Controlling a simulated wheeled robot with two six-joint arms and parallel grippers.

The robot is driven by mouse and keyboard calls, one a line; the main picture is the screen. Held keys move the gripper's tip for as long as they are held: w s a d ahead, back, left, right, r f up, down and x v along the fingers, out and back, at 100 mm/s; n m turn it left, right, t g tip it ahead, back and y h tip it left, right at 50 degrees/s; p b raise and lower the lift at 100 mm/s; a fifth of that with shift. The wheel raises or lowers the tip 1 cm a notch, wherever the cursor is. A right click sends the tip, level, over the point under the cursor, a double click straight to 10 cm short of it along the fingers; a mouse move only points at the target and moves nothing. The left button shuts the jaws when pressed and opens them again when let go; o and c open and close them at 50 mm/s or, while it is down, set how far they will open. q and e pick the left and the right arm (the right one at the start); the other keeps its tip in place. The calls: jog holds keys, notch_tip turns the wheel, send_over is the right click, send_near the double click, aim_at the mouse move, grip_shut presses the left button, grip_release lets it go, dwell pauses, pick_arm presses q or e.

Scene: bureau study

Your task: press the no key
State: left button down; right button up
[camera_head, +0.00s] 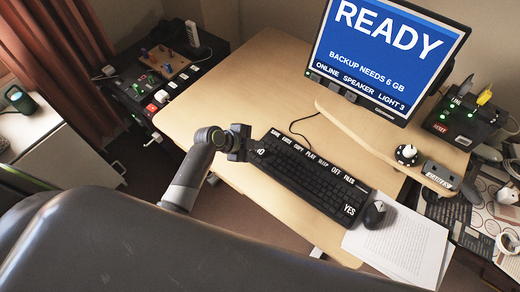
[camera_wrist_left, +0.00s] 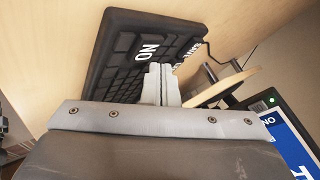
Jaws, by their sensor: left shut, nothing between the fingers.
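The black keyboard (camera_head: 305,178) lies on the wooden desk, with white word labels along its far edge and a YES key (camera_head: 349,210) at its near right end. The NO key (camera_wrist_left: 148,52) shows in the left wrist view at the keyboard's end; in the head view its label is partly covered by my gripper. My left gripper (camera_head: 256,152) is shut and empty over the keyboard's left end. Its fingertips (camera_wrist_left: 160,68) appear right beside the NO label; I cannot tell whether they touch the key. My right gripper is in neither view.
A mouse (camera_head: 374,213) and white papers (camera_head: 400,243) lie right of the keyboard. A dark box with green lights (camera_head: 466,120) is at the right. The desk left of the keyboard is clear.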

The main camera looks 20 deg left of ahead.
aim_at(257, 152)
pick_arm(q)
jog(key=shift+r+p, duration=2.05)
jog(key=shift+r, duration=0.5)
